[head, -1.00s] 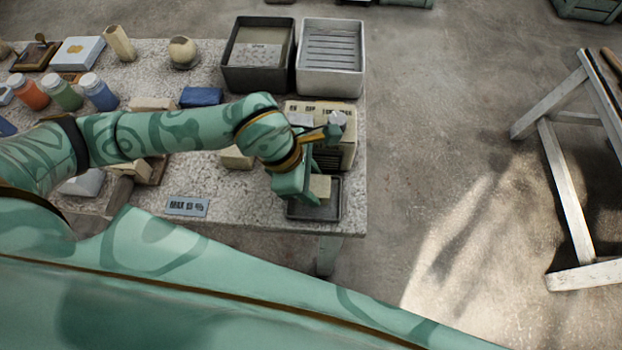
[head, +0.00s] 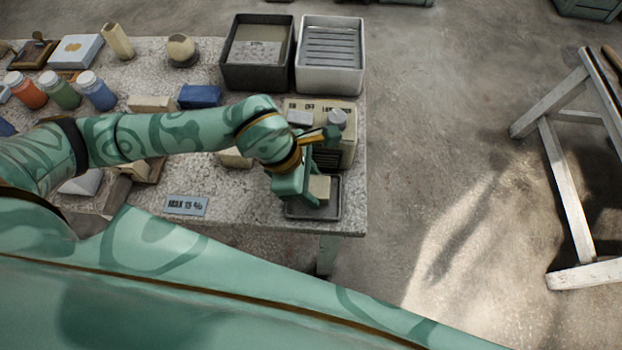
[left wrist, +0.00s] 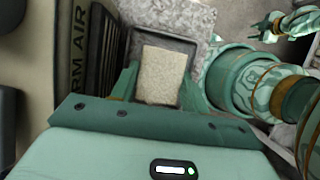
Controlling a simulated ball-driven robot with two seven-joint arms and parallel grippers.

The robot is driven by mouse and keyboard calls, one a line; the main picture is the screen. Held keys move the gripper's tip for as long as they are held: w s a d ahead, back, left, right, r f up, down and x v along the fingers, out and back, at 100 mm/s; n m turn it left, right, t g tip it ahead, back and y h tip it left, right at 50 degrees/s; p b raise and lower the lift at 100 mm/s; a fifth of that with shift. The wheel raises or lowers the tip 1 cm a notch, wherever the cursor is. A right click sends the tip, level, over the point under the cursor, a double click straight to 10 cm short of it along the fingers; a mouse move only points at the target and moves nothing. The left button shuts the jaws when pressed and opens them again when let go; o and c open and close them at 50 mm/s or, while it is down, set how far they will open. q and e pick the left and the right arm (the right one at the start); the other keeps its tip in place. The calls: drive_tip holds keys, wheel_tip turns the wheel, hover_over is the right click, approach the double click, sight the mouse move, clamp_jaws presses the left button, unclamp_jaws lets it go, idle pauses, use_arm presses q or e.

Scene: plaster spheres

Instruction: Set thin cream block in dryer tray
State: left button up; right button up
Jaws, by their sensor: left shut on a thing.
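The thin cream block (head: 320,189) is between the fingers of my left gripper (head: 308,188), which is shut on it. It also shows in the left wrist view (left wrist: 162,74), held between the two green fingers. The dark grey dryer tray (head: 334,208) lies under the block at the table's front right corner, and its rim also shows in the left wrist view (left wrist: 193,50). The block is over the tray's inside; I cannot tell whether it touches the floor of it. My right gripper (left wrist: 266,26) shows small at the top right of the left wrist view, its jaws unclear.
The cream dryer (head: 346,148) stands just behind the tray. A black bin (head: 232,78) and a white slatted bin (head: 331,86) are at the back right. A blue block (head: 200,96), jars and other blocks stand left. A label plate (head: 186,205) lies at the front edge.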

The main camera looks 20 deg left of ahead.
use_arm(q)
drive_tip(key=shift+f+b, duration=0.3)
drive_tip(key=shift+f, duration=0.4)
drive_tip(key=o, duration=1.2)
wheel_tip(320, 180, up, 4)
drive_tip(key=p, duration=0.4)
drive_tip(key=shift+r, duration=0.1)
idle(0.3)
